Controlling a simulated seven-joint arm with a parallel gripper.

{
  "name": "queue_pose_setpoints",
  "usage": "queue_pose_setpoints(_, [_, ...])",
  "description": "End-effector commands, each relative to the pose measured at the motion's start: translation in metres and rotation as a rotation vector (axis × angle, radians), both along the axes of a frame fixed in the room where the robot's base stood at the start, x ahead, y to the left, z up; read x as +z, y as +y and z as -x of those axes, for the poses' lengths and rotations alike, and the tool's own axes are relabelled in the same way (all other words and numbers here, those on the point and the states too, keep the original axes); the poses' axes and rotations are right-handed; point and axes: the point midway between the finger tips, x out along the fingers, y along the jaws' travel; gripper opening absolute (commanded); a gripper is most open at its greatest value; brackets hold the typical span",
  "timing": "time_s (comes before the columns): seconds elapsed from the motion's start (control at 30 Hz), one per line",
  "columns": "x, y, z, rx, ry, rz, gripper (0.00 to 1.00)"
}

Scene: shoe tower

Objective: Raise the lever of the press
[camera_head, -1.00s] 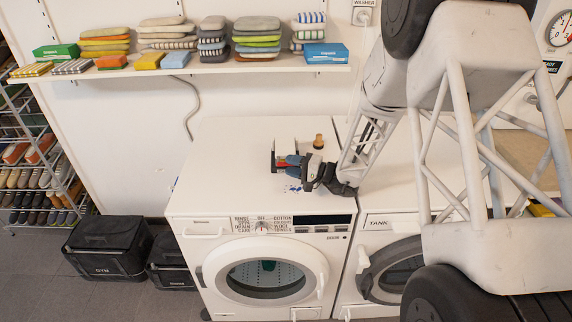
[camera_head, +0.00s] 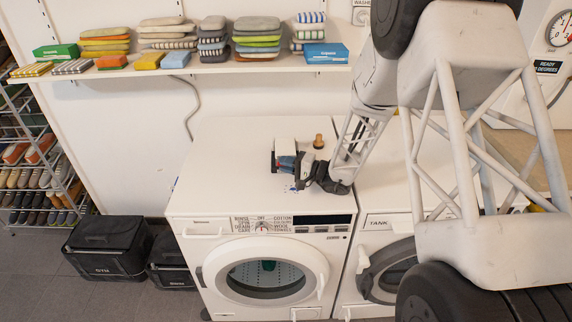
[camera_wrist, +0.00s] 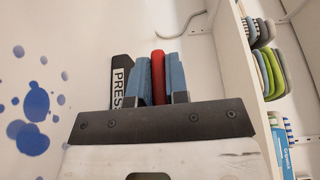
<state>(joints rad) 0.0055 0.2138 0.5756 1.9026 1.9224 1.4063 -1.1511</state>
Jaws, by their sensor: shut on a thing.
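The press (camera_head: 284,144) is a small device on top of the left washing machine, partly hidden by my gripper. In the wrist view its dark plate (camera_wrist: 122,78) reads PRESS. My gripper (camera_head: 284,163) comes in from the right, low over the washer top. In the wrist view its two blue finger pads (camera_wrist: 159,92) are shut on the red lever (camera_wrist: 158,62), which sticks up between them. The lever is hidden behind my gripper in the head view.
A brown bottle-like object (camera_head: 318,141) stands just behind my gripper on the washer top (camera_head: 230,150). Blue spots lie near my gripper. A shelf (camera_head: 190,68) with stacked soles and boxes runs along the wall behind. The washer top's left side is clear.

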Motion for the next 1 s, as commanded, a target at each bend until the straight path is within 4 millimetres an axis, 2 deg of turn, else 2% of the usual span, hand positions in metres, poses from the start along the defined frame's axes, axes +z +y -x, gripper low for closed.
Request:
queue_pose_setpoints(0.33, [0.002,0.000,0.000,0.000,0.010,0.000,0.00])
queue_pose_setpoints(0.57, [0.011,0.000,0.000,0.000,0.069,0.001,0.00])
queue_pose_setpoints(1.0, [0.049,0.000,-0.008,0.000,0.337,0.001,0.00])
